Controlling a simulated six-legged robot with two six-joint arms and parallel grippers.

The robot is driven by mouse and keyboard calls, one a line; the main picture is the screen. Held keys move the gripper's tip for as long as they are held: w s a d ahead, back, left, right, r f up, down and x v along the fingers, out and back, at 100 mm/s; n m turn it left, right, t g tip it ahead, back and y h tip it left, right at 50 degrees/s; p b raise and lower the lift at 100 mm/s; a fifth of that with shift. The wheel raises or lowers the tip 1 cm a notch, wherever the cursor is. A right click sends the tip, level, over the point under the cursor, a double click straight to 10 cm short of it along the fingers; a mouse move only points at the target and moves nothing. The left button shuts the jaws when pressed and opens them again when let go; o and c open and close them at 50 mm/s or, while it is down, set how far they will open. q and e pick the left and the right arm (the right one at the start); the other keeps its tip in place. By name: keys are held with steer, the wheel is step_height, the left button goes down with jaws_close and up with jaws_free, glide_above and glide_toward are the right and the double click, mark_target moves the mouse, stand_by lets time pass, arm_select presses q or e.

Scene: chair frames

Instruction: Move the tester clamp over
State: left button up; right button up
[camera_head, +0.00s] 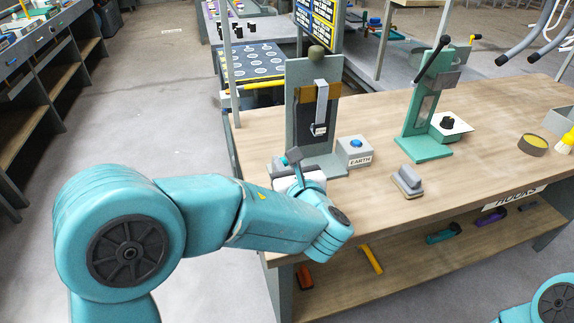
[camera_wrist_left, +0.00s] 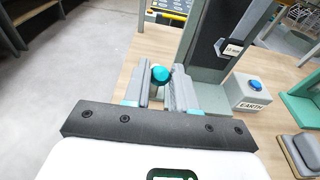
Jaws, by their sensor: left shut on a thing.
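My left gripper (camera_head: 292,168) is at the front left of the workbench, at the foot of a grey upright stand (camera_head: 293,95). In the left wrist view its two grey fingers (camera_wrist_left: 165,92) are closed around a small part with a round teal knob (camera_wrist_left: 160,75). I cannot tell whether this knob belongs to the tester clamp; the fingers hide what is below it. A light grey clip-like piece (camera_head: 320,105) hangs on the stand's dark panel, and its lower end shows in the left wrist view (camera_wrist_left: 232,47). My right gripper is out of view.
A grey box marked EARTH with a blue button (camera_head: 355,151) stands just right of the stand. A grey block (camera_head: 407,181) lies on the bench front. A green press stand (camera_head: 427,147) is farther right. The bench between and beyond them is mostly clear.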

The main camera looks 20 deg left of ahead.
arm_select(q)
steer(key=shift+r, duration=0.15)
steer(key=shift+w+a+r+p, duration=0.45)
steer(key=shift+w+r+p, duration=0.15)
steer(key=shift+r+p, duration=0.15)
steer(key=shift+w, duration=0.15)
steer(key=shift+r, duration=0.1)
steer(key=shift+w+a+r+p, duration=0.35)
steer(key=shift+w+a+r, duration=0.15)
steer(key=shift+w, duration=0.2)
steer(key=o, duration=0.9)
steer(key=shift+f, duration=0.1)
